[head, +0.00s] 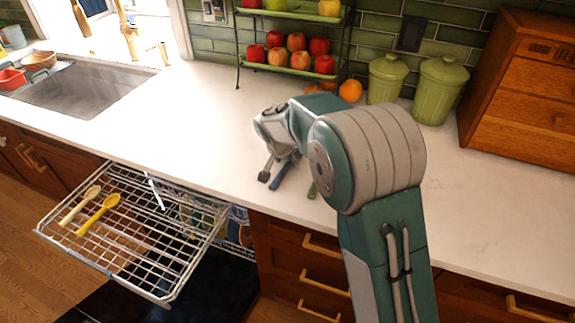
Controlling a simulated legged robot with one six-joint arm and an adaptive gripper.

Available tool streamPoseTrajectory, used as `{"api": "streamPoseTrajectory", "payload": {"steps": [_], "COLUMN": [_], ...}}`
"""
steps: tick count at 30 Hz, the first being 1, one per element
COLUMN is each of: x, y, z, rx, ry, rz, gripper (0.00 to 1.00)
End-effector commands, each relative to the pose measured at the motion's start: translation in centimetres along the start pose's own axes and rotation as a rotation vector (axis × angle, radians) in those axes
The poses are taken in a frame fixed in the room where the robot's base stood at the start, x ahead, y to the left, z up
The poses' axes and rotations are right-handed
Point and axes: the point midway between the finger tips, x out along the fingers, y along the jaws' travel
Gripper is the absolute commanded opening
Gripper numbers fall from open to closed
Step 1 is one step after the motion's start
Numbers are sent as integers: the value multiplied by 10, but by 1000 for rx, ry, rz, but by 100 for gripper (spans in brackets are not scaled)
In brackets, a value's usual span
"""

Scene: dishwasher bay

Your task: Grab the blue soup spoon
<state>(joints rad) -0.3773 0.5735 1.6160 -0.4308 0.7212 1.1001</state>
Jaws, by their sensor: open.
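My gripper (288,183) is low over the white counter near its front edge, pointing down with its fingers apart. A short dark-blue piece (279,182) shows on or just above the counter between the fingers. It looks like part of the blue soup spoon; the rest is hidden behind my gripper and arm. I cannot tell whether a finger touches it.
The pulled-out dishwasher rack (120,262) holds a pale spoon (80,205) and a yellow spoon (98,214). Behind stand an apple rack (290,73), green canisters (440,90), an orange (350,90) and a wooden cabinet (525,90). The counter (200,120) left of my gripper is clear.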

Motion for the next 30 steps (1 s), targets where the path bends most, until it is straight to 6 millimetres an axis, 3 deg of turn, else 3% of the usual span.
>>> {"api": "streamPoseTrajectory", "payload": {"steps": [5,6,10,11,23,30], "x": [0,0,0,0,-1,-23], "y": [0,0,0,0,0,-1], "z": [0,0,0,0,-1,-10], "rx": [0,0,0,0,-1,1], "ry": [2,2,2,2,1,4], "rz": [-2,-2,-1,-1,0,-3], "gripper": [67,63,5,0,0,0]}}
